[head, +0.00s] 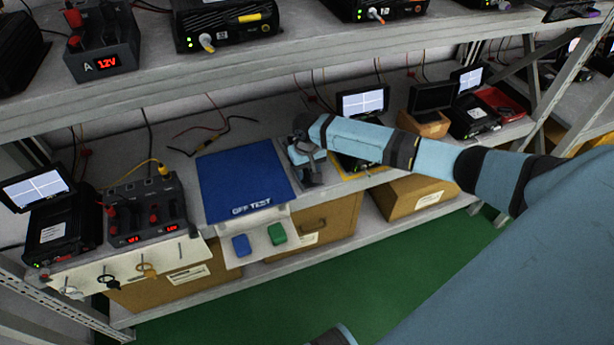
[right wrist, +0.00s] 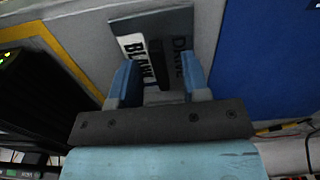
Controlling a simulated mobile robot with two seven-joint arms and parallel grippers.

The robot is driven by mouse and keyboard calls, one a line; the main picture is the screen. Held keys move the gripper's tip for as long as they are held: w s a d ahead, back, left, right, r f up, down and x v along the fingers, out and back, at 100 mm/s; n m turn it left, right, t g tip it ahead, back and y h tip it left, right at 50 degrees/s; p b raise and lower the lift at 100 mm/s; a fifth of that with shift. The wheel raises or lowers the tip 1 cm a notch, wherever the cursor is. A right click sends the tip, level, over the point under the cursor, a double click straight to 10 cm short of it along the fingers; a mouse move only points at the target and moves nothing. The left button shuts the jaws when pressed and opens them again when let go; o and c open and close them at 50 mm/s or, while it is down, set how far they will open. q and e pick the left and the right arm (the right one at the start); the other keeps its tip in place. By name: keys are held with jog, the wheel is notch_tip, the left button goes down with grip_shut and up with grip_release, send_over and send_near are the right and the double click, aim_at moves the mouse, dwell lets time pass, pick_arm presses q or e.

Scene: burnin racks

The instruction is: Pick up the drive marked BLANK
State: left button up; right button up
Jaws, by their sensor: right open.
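In the head view my right gripper (head: 309,172) is over the shelf just right of the blue mat and hides most of the drive. My left gripper is not in view.
The blue OFF TEST mat (head: 240,181) lies left of my right gripper. A yellow-outlined area with a black unit (right wrist: 25,90) is on the other side. A power supply (head: 146,210) stands further left. The upper shelf (head: 250,62) overhangs behind. Cardboard boxes (head: 325,222) sit below.

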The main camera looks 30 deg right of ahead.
grip_shut()
jog(key=shift+r, duration=0.1)
